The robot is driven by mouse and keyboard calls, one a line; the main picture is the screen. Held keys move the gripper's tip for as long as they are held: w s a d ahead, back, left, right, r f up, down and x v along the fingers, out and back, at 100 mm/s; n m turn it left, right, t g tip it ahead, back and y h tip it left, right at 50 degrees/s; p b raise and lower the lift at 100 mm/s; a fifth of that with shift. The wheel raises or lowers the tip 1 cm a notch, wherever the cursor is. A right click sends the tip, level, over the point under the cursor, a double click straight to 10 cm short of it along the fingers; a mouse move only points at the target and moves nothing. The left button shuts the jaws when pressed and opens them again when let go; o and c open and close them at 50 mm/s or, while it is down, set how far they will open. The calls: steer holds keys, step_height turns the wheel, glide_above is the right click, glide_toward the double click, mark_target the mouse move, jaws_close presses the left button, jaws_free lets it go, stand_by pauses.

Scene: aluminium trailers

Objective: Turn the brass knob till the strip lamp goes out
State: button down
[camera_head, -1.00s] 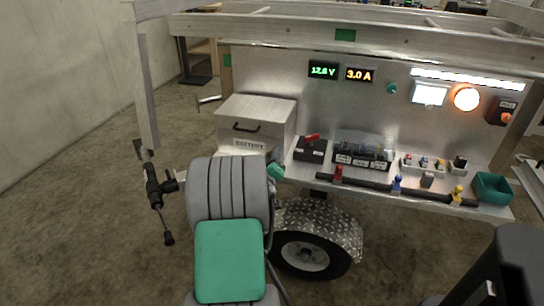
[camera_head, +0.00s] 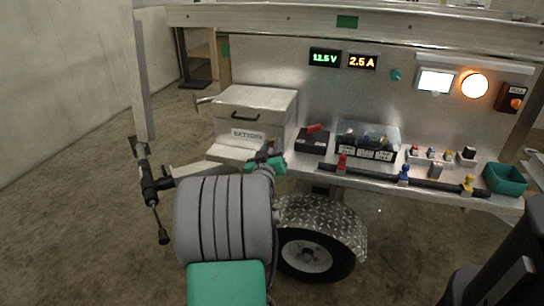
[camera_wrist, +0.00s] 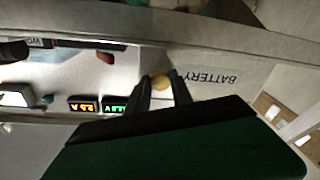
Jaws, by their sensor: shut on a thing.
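The brass knob (camera_wrist: 161,81) shows in the wrist view between the two dark fingers of my gripper (camera_wrist: 162,82), beside the battery box lettering. My gripper is shut on it. In the head view my gripper (camera_head: 262,163) is at the front of the battery box (camera_head: 250,112), and the knob is hidden there behind my arm. The strip lamp (camera_head: 475,64) at the top right of the aluminium panel looks dull and unlit.
The voltage display (camera_head: 325,58) reads about 12.5 V and the current display (camera_head: 362,62) 2.5 A. A round orange lamp (camera_head: 474,86) and a white square lamp (camera_head: 435,80) glow. A switch with a red handle (camera_head: 313,141) and fuse block (camera_head: 368,142) stand right of the box.

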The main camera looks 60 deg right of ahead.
steer(key=c, duration=1.1)
jaws_free()
steer(key=shift+c, duration=0.2)
steer(key=shift+a, duration=0.1)
steer(key=v, duration=0.7)
steer(key=shift+a+p, duration=0.35)
steer(key=shift+p, duration=0.05)
steer(key=shift+f, duration=0.1)
